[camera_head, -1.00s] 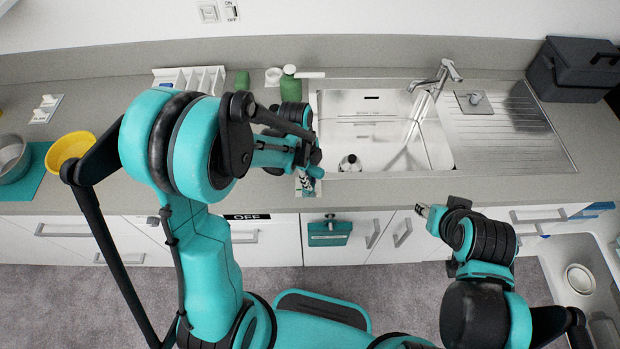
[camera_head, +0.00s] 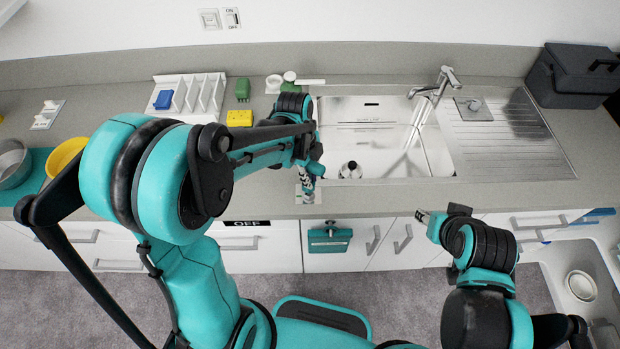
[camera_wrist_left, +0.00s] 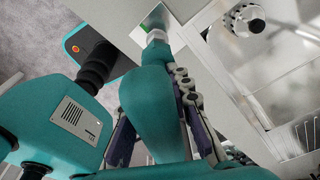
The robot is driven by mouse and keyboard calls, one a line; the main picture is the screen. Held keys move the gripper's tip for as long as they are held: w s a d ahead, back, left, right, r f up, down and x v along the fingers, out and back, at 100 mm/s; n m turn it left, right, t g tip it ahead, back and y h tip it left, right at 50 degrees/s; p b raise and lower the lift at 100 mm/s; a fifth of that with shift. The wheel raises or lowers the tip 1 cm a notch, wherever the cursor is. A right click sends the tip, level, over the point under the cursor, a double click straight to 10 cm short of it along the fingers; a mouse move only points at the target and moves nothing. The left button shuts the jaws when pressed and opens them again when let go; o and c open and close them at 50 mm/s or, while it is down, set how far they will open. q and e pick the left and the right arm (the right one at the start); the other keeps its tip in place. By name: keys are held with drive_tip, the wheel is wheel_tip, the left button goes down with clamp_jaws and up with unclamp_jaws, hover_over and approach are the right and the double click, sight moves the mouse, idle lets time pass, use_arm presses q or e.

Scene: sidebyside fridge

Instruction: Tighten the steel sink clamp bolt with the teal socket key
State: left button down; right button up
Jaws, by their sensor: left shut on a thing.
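My left gripper (camera_head: 309,165) is at the left front corner of the sink, above the counter's front edge. It is shut on the teal socket key. In the left wrist view the key (camera_wrist_left: 152,100) lies between the fingers, its pale metal socket end (camera_wrist_left: 156,37) pointing away from the palm, near the counter edge. A small steel, patterned piece (camera_head: 306,187), likely the clamp, shows just below the gripper at the counter edge. The bolt cannot be made out, nor whether the socket touches it. My right gripper (camera_head: 425,216) is in front of the cabinets, too small to read.
The steel sink (camera_head: 385,135) has a tap (camera_head: 435,85) behind it. A green bottle (camera_head: 290,87), yellow block (camera_head: 240,118) and white rack (camera_head: 205,95) stand left of it. Bowls (camera_head: 12,163) are at far left, a dark toolbox (camera_head: 575,75) at far right.

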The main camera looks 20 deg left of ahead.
use_arm(q)
drive_tip(key=c, duration=2)
unclamp_jaws()
clamp_jaws()
drive_tip(key=shift+r+n, duration=0.6)
drive_tip(key=shift+r, duration=0.45)
drive_tip(key=shift+w+f, duration=0.1)
drive_tip(key=shift+f, duration=0.1)
wheel_tip(320, 180, down, 4)
drive_tip(key=b, duration=0.3)
drive_tip(key=shift+b, duration=0.4)
drive_tip(key=shift+r, duration=0.1)
